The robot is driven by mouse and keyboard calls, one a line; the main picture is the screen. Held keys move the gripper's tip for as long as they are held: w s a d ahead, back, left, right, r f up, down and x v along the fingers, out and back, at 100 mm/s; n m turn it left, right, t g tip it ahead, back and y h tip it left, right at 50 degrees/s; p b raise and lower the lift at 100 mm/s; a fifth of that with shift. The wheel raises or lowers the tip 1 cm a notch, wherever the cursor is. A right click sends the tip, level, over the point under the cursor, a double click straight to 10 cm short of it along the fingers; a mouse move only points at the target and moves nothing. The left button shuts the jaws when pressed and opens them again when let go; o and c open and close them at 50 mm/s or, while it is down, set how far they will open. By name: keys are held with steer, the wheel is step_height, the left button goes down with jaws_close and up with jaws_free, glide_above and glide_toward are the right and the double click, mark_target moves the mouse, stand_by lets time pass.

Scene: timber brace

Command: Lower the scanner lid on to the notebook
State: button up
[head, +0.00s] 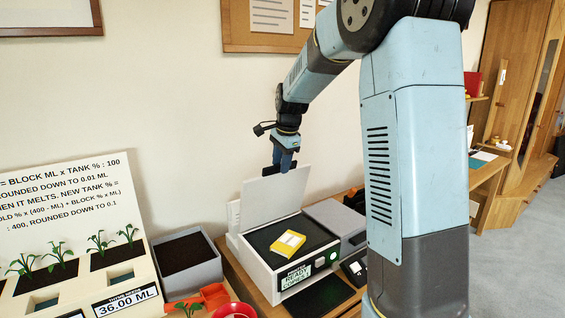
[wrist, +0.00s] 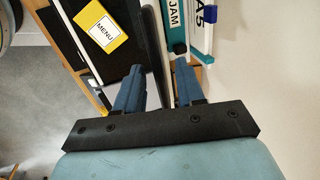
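The scanner (head: 276,262) stands on the desk with its pale lid (head: 268,200) raised, nearly upright, at the back. The yellow notebook (head: 288,243) lies flat on the scanner's dark bed. In the wrist view the notebook (wrist: 101,29) shows a label reading MENU. My gripper (head: 283,162) is at the lid's top edge. In the wrist view the lid (wrist: 152,45) appears edge-on between my gripper's two blue fingers (wrist: 163,76), one on each side. The fingers stand apart, with a narrow gap visible; firm contact is not seen.
A grey bin (head: 190,262) and a planter board with seedlings (head: 75,235) stand left of the scanner. A grey box (head: 335,217) sits to its right. In the wrist view, a teal JAM binder (wrist: 174,22) is close beyond the right finger. The wall is close behind.

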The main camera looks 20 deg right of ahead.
steer(key=shift+c, duration=0.4)
jaws_close()
steer(key=shift+d+r, duration=0.1)
